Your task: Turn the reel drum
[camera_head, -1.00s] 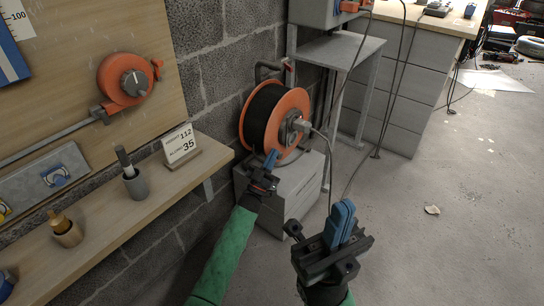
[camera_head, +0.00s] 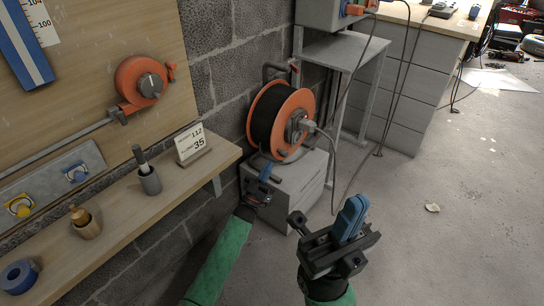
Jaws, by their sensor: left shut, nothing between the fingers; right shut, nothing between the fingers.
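The orange reel drum (camera_head: 298,110) with dark cable wound on it stands on a grey box (camera_head: 300,185) against the block wall. A plug with a grey cable sits at its hub (camera_head: 304,125). My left gripper (camera_head: 264,174) is shut and empty, just below the drum's lower left side, in front of the box. I cannot tell whether it touches the drum or its frame. My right gripper (camera_head: 351,217) is shut and empty, lower right of the drum and apart from it, over the floor.
A wooden shelf (camera_head: 125,215) on the left holds a number sign (camera_head: 191,144), a grey holder (camera_head: 149,180), a brass piece (camera_head: 85,222) and blue tape (camera_head: 18,276). A grey metal stand (camera_head: 345,48) is behind the drum. Cables hang right of it.

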